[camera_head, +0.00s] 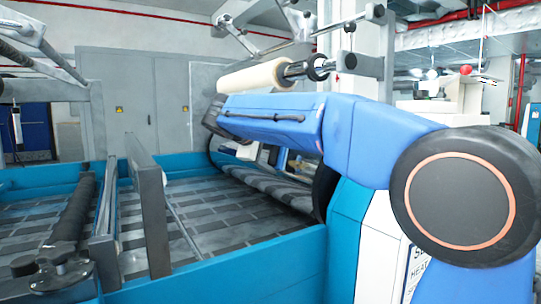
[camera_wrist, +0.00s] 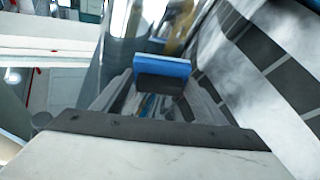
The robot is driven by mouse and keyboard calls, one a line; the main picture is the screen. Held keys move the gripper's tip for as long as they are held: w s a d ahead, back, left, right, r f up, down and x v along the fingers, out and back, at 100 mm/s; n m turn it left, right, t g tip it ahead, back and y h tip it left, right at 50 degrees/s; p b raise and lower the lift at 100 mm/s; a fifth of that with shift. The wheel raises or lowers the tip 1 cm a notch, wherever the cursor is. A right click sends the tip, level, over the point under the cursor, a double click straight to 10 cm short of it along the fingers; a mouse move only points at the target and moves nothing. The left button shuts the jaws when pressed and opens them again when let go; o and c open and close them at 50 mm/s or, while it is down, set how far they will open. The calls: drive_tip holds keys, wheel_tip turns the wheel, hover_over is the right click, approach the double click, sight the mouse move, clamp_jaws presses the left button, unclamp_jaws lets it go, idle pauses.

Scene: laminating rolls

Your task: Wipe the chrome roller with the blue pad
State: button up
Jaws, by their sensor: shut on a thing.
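The blue pad (camera_wrist: 163,66) shows in the middle of the wrist view, its blue face up and a dark part below it. My gripper (camera_wrist: 160,84) is shut on it, with one grey finger on each side. A shiny, mirror-like surface that looks like the chrome roller (camera_wrist: 122,42) runs beyond and under the pad. I cannot tell whether the pad touches it. In the head view my blue arm reaches left across the machine, and the gripper, pad and chrome roller are hidden or not distinguishable there.
Patterned grey web (camera_head: 200,208) lies inside the machine's teal frame (camera_head: 250,268); it also shows at the right of the wrist view (camera_wrist: 265,60). A cream roll (camera_head: 255,77) on a shaft sits just above my arm. Grey upright plates (camera_head: 150,215) stand at the left.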

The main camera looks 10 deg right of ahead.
sight(284, 159)
drive_tip(key=shift+w+d+f, duration=0.15)
drive_tip(key=shift+d+f, duration=0.05)
drive_tip(key=shift+d, duration=0.2)
drive_tip(key=shift+w+d+f, duration=0.1)
drive_tip(key=shift+d+f, duration=0.1)
drive_tip(key=shift+d, duration=0.2)
idle(0.9)
drive_tip(key=shift+s+d+r, duration=0.1)
drive_tip(key=shift+s+d, duration=0.1)
drive_tip(key=shift+s, duration=0.55)
drive_tip(key=shift+s+d, duration=0.2)
drive_tip(key=shift+s, duration=0.5)
drive_tip(key=shift+s+d, duration=0.5)
drive_tip(key=shift+s, duration=0.95)
drive_tip(key=shift+s+d, duration=0.55)
drive_tip(key=shift+s, duration=0.9)
drive_tip(key=shift+s+d, duration=0.5)
drive_tip(key=shift+s, duration=0.95)
drive_tip(key=shift+w, duration=0.1)
drive_tip(key=shift+w+a, duration=0.65)
drive_tip(key=shift+w, duration=1.25)
drive_tip(key=shift+w+a, duration=0.65)
drive_tip(key=shift+w, duration=1.3)
drive_tip(key=shift+w+a, duration=0.65)
drive_tip(key=shift+w, duration=1.25)
